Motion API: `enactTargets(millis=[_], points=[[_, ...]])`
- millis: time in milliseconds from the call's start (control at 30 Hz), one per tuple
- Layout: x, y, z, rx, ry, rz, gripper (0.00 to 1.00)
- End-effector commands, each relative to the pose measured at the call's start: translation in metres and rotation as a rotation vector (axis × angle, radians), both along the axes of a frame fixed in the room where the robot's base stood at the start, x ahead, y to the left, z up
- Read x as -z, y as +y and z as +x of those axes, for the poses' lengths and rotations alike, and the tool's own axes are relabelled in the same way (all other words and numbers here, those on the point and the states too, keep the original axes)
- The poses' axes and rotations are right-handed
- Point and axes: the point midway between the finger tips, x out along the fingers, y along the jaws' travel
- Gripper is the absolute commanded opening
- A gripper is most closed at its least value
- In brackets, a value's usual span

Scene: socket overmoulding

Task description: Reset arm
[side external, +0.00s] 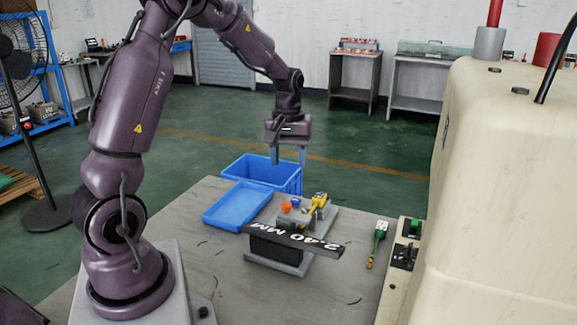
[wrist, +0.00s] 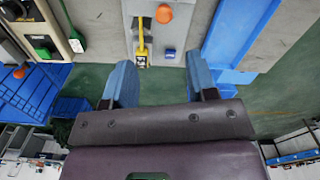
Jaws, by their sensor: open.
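My gripper (side external: 289,160) hangs pointing down at the far end of the table, above the blue bin area. Its two blue fingers are apart with nothing between them; they also show in the wrist view (wrist: 160,78). A grey fixture plate (side external: 327,219) stands nearer the camera, below and apart from my gripper. It carries an orange part (side external: 286,207), a yellow part (side external: 318,201) and a small blue piece (side external: 295,201). The orange part (wrist: 164,13) and yellow part (wrist: 142,45) also show in the wrist view.
A shallow blue tray (side external: 238,208) lies left of the fixture, with a deeper blue bin (side external: 262,174) behind it. A dark bar marked 2.40 MM (side external: 293,239) fronts the fixture. The front tabletop is mostly clear.

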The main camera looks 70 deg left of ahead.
Motion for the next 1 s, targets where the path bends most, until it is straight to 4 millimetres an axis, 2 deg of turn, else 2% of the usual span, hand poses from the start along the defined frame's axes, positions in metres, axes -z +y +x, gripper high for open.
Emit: enactTargets(millis=[267,367,400,467,667,800,1000], points=[[0.000,0.000,0.000,0.009,0.000,0.000,0.52],[0.006,-0.003,-0.006,0.073,0.018,-0.010,0.52],[0.008,-0.009,-0.015,0.115,0.034,-0.020,0.52],[-0.001,-0.022,-0.023,0.185,0.024,-0.019,0.52],[-0.043,-0.078,-0.049,0.440,-0.048,0.020,0.52],[-0.072,-0.120,-0.074,0.636,-0.125,0.073,0.52],[-0.099,-0.170,-0.115,0.871,-0.258,0.165,0.52]])
